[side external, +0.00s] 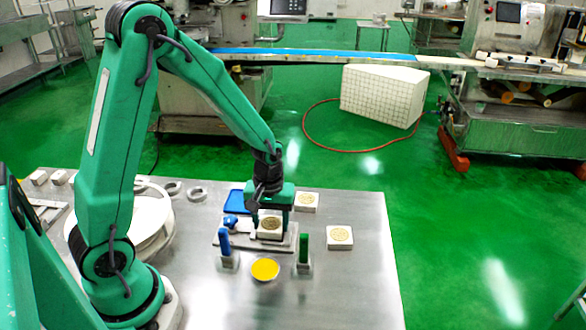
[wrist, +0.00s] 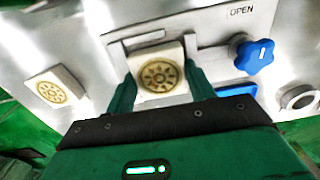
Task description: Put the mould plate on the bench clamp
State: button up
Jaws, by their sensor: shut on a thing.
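The mould plate (side external: 270,224) is a pale square block with a tan round pattern on top. My gripper (side external: 269,229) is shut on it from two sides, pointing down. In the wrist view the plate (wrist: 160,75) sits between the green fingertips (wrist: 160,82), its pattern facing the camera. The bench clamp (side external: 272,247) is a grey metal fixture under the plate, and its metal part shows beyond the plate in the wrist view (wrist: 150,37). A blue knob (wrist: 260,55) stands beside it near the word OPEN. I cannot tell whether the plate touches the clamp.
Two similar patterned blocks (side external: 307,201) (side external: 340,237) lie to the right on the steel bench. A blue-handled piece (side external: 224,243), a green-handled piece (side external: 304,250) and a yellow disc (side external: 265,270) stand in front. A blue tray (side external: 236,198) lies behind. The front right bench is clear.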

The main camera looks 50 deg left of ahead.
aim_at(271, 223)
jog(key=shift+s+f, duration=0.15)
jog(key=shift+f, duration=0.65)
jog(key=o, duration=0.9)
jog(key=shift+o, duration=0.2)
jog(key=shift+r, duration=0.1)
jog(key=shift+o, duration=0.8)
jog(key=shift+r, duration=4.6)
